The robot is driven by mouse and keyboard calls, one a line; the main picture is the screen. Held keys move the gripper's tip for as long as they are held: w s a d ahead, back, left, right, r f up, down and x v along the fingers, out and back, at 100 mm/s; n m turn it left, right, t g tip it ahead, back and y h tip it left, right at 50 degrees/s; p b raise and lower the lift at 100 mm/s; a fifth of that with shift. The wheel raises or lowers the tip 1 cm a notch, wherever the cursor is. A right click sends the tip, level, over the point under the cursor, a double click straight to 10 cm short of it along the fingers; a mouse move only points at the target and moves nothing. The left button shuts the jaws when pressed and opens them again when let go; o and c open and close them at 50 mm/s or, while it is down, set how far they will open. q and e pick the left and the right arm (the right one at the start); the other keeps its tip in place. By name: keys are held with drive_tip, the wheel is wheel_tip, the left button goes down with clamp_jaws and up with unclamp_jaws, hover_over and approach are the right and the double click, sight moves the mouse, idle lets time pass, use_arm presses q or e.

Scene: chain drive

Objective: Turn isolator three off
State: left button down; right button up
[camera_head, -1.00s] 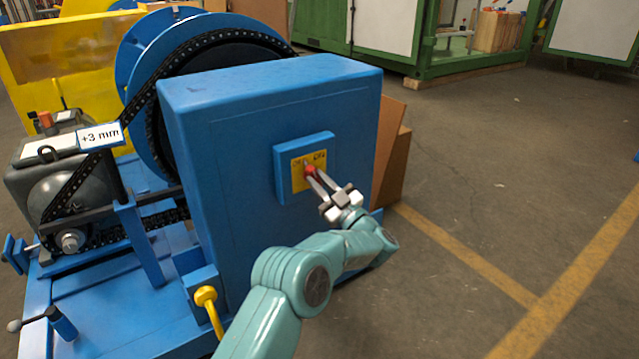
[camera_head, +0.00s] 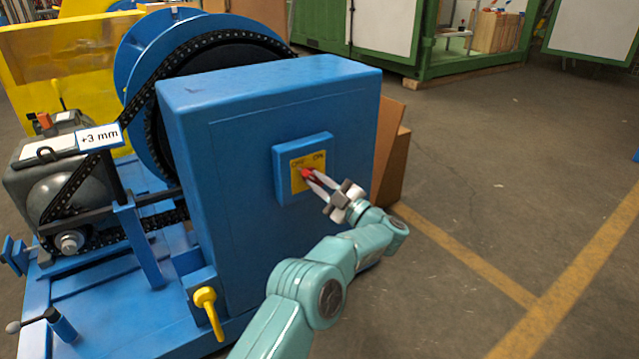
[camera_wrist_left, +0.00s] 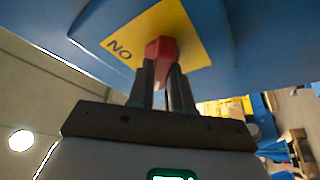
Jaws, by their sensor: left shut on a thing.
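The isolator is a red handle (camera_head: 306,173) on a yellow plate (camera_head: 317,182) marked OFF at left and ON at right. The plate sits on a blue box on the front of a large blue cabinet (camera_head: 230,200). My left gripper (camera_head: 311,177) is shut on the red handle, reaching it from the lower right. In the left wrist view the red handle (camera_wrist_left: 161,50) is between the fingertips, and part of the ON lettering shows on the yellow plate (camera_wrist_left: 130,40). The number of the isolator is not visible. My right gripper is not in view.
A chain drive with a blue wheel (camera_head: 135,60) and a grey motor (camera_head: 50,170) stands left of the cabinet. A yellow hooked handle (camera_head: 207,300) is at the cabinet's lower front. The floor to the right is clear.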

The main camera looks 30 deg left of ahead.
use_arm(q)
drive_tip(key=c, duration=1)
unclamp_jaws()
drive_tip(key=shift+c, duration=0.2)
drive_tip(key=shift+d, duration=0.1)
drive_tip(key=shift+d, duration=0.4)
drive_tip(key=p+v, duration=0.4)
drive_tip(key=v, duration=1.1)
drive_tip(key=shift+f, duration=0.25)
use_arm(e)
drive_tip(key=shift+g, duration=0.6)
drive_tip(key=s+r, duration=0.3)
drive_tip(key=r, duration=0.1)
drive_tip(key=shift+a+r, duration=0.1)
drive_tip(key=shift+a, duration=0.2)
use_arm(q)
drive_tip(key=shift+d, duration=0.15)
